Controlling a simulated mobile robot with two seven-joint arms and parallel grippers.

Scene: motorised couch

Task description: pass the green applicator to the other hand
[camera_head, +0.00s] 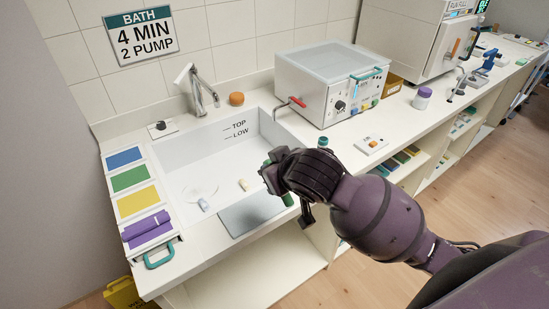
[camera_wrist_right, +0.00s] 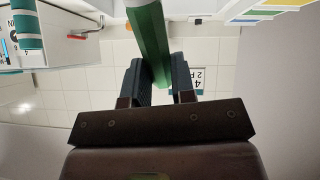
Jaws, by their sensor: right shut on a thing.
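My right gripper (camera_head: 272,178) is over the near right part of the sink in the head view, and it is shut on the green applicator. In the right wrist view the applicator (camera_wrist_right: 148,35) is a long green bar between the two dark fingers (camera_wrist_right: 159,82), running up out of the picture. In the head view only a green piece of it (camera_head: 287,200) shows below the gripper, with the wrist hiding most of it. My left gripper is not in view.
The white sink (camera_head: 215,150) holds small pale bottles and a clear dish. A grey plate (camera_head: 252,214) lies at its near edge. Coloured cards (camera_head: 130,179) line the left side. A white bath unit (camera_head: 330,85) with a red-handled tap stands at the back right.

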